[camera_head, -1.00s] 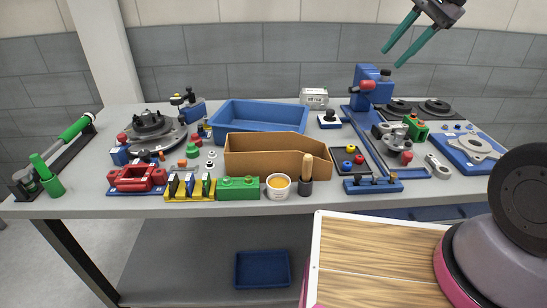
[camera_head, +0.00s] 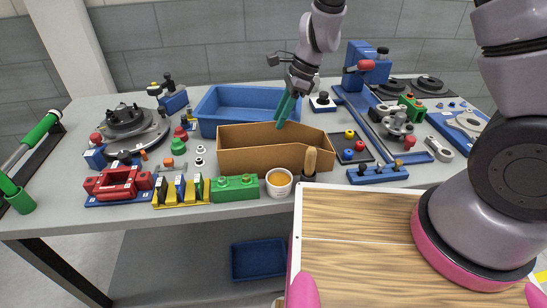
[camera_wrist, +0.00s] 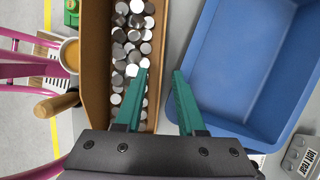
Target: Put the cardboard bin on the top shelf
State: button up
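The cardboard bin (camera_head: 262,158) is brown, with a low sloped end, and stands on the grey workbench. In the wrist view the bin (camera_wrist: 96,75) holds many round silver metal pieces. My gripper (camera_head: 284,118) reaches down at the bin's far long wall, close to the blue bin. In the wrist view its two teal fingers (camera_wrist: 162,71) are apart, one over the bin's inside and one on the outer side, with the wall between them. I cannot tell if they touch it. No separate top shelf can be made out.
The blue bin (camera_head: 208,107) stands empty right behind the cardboard bin. A white cup (camera_head: 279,190) and a wooden-handled tool (camera_head: 310,162) stand at its front. A green block (camera_head: 234,196) is beside them. A blue tray (camera_head: 258,272) lies on the lower shelf (camera_head: 185,262).

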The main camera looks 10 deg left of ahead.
aim_at(272, 135)
jog(key=x, duration=0.6)
jog(key=shift+a+f, duration=0.15)
jog(key=shift+f, duration=0.2)
grip_shut()
dwell(1.1)
